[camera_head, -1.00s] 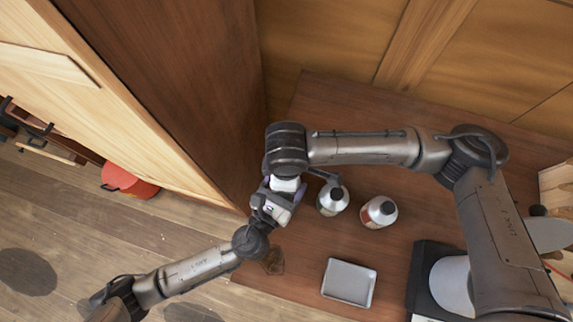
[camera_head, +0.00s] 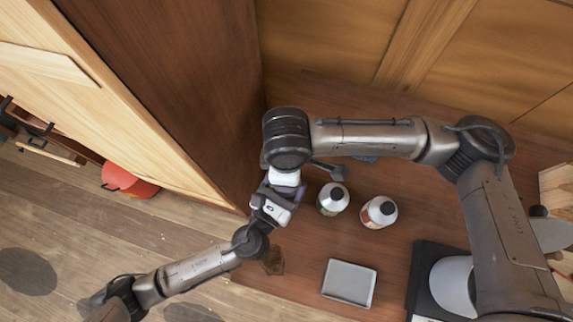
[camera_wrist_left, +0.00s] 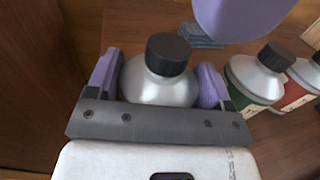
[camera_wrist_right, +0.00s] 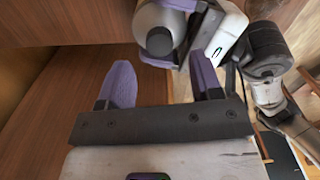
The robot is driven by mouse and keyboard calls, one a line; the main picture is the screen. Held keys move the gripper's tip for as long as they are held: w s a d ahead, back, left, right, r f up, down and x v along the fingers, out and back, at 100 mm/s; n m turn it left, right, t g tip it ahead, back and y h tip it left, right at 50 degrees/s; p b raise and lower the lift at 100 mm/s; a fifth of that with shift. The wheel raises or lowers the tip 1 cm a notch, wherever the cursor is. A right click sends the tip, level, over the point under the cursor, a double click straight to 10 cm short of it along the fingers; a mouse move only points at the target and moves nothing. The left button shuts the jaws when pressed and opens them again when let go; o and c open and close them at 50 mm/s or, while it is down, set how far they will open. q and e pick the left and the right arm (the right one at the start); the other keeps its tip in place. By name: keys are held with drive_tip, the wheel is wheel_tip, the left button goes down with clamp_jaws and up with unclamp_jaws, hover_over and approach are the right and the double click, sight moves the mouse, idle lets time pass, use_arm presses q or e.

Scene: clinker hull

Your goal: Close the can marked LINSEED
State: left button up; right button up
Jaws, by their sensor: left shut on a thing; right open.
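A silver can (camera_wrist_left: 160,85) with a black screw cap (camera_wrist_left: 168,54) stands between my left gripper's purple fingers. My left gripper (camera_head: 271,204) is shut on this can; the cap sits on its neck, but I cannot tell how tight. The same can shows at the top of the right wrist view (camera_wrist_right: 155,18). My right gripper (camera_wrist_right: 163,78) is open and empty, just beside the held can and apart from it. In the head view my right arm hides the held can. No LINSEED marking is readable; the held can's label is hidden.
A green-labelled can (camera_head: 333,199) and a red-labelled can (camera_head: 378,212), both black-capped, stand to the right on the bench. A grey tray (camera_head: 349,283) lies in front of them. A blue cloth (camera_wrist_left: 200,36) lies behind. A tall wooden panel (camera_head: 180,80) rises at the left.

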drive_tip(key=shift+r, duration=0.2)
drive_tip(key=r+n, duration=0.3)
drive_tip(key=shift+w+d+r, duration=0.2)
drive_tip(key=shift+w+d, duration=0.15)
drive_tip(key=shift+s+a+n, duration=0.15)
drive_tip(key=shift+n, duration=0.45)
drive_tip(key=shift+s+a+n, duration=0.1)
drive_tip(key=shift+s+n, duration=0.05)
drive_tip(key=shift+n, duration=1.25)
drive_tip(key=shift+f, duration=0.1)
drive_tip(key=shift+f, duration=3.95)
